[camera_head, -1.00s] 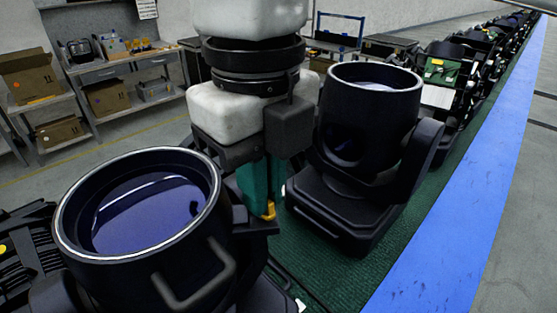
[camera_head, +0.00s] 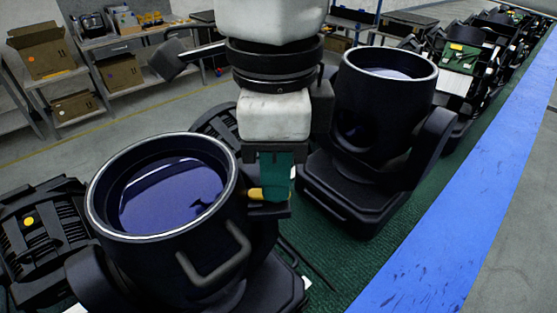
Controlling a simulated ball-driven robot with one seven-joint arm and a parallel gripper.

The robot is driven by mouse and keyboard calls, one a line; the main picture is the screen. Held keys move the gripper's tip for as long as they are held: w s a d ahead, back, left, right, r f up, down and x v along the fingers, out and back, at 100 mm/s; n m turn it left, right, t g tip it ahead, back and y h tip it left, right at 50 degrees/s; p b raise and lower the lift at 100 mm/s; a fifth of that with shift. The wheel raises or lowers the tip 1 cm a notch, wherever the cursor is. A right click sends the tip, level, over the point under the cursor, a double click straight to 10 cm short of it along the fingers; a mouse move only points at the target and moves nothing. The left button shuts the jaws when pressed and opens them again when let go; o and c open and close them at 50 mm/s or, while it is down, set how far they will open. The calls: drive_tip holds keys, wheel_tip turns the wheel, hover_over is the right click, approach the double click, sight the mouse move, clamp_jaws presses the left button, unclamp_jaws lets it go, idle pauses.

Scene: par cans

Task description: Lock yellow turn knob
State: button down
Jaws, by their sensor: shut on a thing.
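The yellow turn knob (camera_head: 256,194) shows as a small yellow piece at the right side of the near black stage light (camera_head: 205,262), beside its big lens. It lies roughly sideways, its yellow end pointing left. My gripper (camera_head: 275,182) comes down from above with green fingers and is shut on the yellow turn knob. The fingers hide part of the knob and the bracket behind it.
A second black light (camera_head: 380,115) stands close on the right, upright on its base. Another light (camera_head: 45,235) with a yellow dot lies at the left. A green mat (camera_head: 335,265) runs under them. Shelves with cardboard boxes (camera_head: 40,52) stand behind.

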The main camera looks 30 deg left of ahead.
drive_tip(key=shift+n, duration=0.6)
drive_tip(key=c, duration=1.2)
unclamp_jaws()
wheel_tip(320, 180, up, 11)
drive_tip(key=shift+f+b, duration=0.1)
drive_tip(key=shift+b, duration=0.6)
